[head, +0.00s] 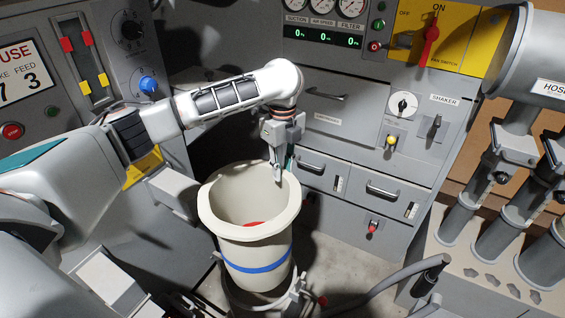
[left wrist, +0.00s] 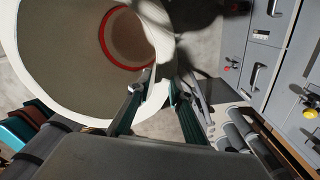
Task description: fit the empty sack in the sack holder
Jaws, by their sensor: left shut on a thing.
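The empty sack (head: 222,247) is a cream, open-topped tube with a thick rolled rim and a blue band, standing roughly upright in the head view. Its inside (left wrist: 60,60) shows in the left wrist view, empty, with a red ring near the bottom. My left gripper (head: 278,176) comes down from above and is shut on the rim's far right side; its fingers (left wrist: 157,92) sit either side of the rim. The sack holder (head: 299,287), a grey ring frame, is around or just below the sack's lower part; the sack hides how they meet. My right gripper is out of view.
A grey cabinet with drawers (head: 384,190) stands close behind the sack. At the right are a black-ended hose (head: 433,262) and several upright grey tubes (head: 467,212). A control panel with a red fan switch (head: 430,38) is at the back.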

